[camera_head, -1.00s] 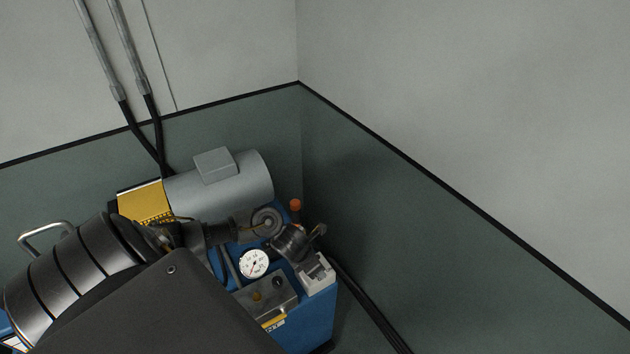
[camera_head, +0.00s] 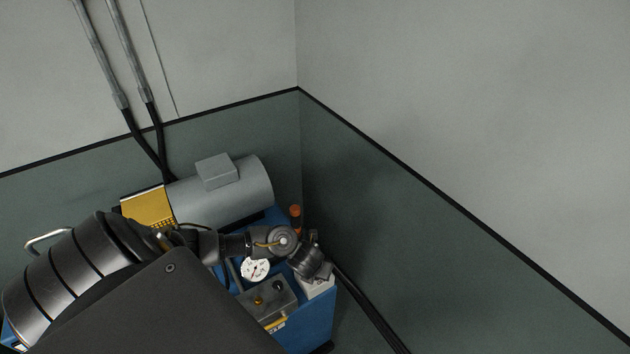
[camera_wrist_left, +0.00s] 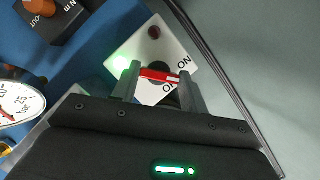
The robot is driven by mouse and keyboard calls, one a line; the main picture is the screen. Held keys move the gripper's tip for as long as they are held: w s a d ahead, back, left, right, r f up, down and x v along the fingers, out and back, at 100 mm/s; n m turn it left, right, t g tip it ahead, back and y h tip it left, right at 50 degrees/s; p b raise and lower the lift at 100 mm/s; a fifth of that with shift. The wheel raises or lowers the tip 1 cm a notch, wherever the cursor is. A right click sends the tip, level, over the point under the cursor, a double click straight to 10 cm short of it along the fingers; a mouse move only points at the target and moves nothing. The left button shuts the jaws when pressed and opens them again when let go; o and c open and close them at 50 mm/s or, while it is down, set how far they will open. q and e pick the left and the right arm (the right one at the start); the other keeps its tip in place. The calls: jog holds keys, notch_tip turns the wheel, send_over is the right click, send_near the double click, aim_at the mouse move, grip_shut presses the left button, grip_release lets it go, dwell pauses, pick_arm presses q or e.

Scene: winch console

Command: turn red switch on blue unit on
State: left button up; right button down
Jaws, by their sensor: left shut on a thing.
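The blue unit (camera_head: 318,325) stands in the corner, with a white switch plate (camera_head: 318,288) on its right end. In the left wrist view the white plate (camera_wrist_left: 178,50) carries the red switch (camera_wrist_left: 158,75), a dark red lamp (camera_wrist_left: 154,32) and a lit green glow (camera_wrist_left: 122,63). The lettering ON shows beside the switch. My left gripper (camera_wrist_left: 160,82) is shut on the red switch, with one finger on each side of it. In the head view my left gripper (camera_head: 322,271) is at the white plate and hides part of it. My right gripper is not in view.
A pressure gauge (camera_head: 255,269), a grey control box (camera_head: 268,299) and an orange-topped post (camera_head: 295,212) stand close to my left arm. A grey motor (camera_head: 225,188) lies behind. Black cables (camera_head: 370,305) run along the right wall.

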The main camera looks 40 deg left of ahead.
pick_arm(q)
jog(key=shift+w+d+r+n+g+y+p, duration=0.15)
jog(key=shift+n+y+p, duration=0.25)
jog(key=shift+n+p, duration=0.55)
jog(key=shift+s+a+f+n+g+y+p, duration=0.1)
jog(key=shift+n+g+y+p, duration=0.3)
jog(key=shift+n, duration=0.85)
jog(key=o, duration=1)
jog(key=p+v, duration=0.6)
jog(key=v, duration=0.4)
jog(key=shift+d+r, duration=0.1)
jog(key=shift+r, duration=0.2)
